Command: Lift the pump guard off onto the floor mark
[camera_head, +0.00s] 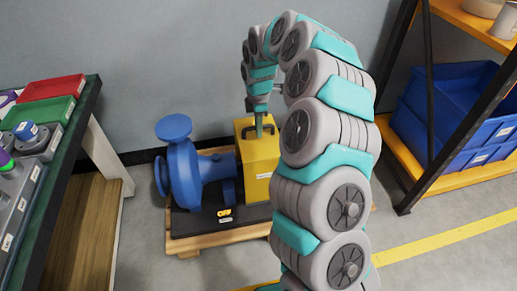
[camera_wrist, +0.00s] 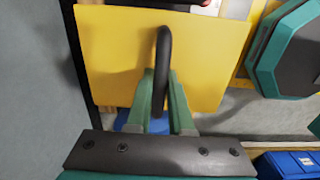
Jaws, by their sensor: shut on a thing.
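The pump guard is a yellow box (camera_head: 258,165) with a small white label and a black handle on top. It stands upright beside the blue pump (camera_head: 186,172), over the dark base plate; my arm hides its right side. My gripper (camera_head: 261,126) comes down from above and is shut on the handle. In the wrist view the guard's yellow top (camera_wrist: 115,50) fills the upper middle, and the green fingers of my gripper (camera_wrist: 160,95) close around the black handle (camera_wrist: 163,52). I cannot tell whether the guard rests on the base or hangs slightly above it.
The pump's wooden pallet (camera_head: 205,240) carries a small yellow item (camera_head: 225,212). A yellow line (camera_head: 440,243) crosses the grey floor at right. A shelf with blue bins (camera_head: 450,125) stands right; a bench with red (camera_head: 52,88) and green trays (camera_head: 38,111) stands left.

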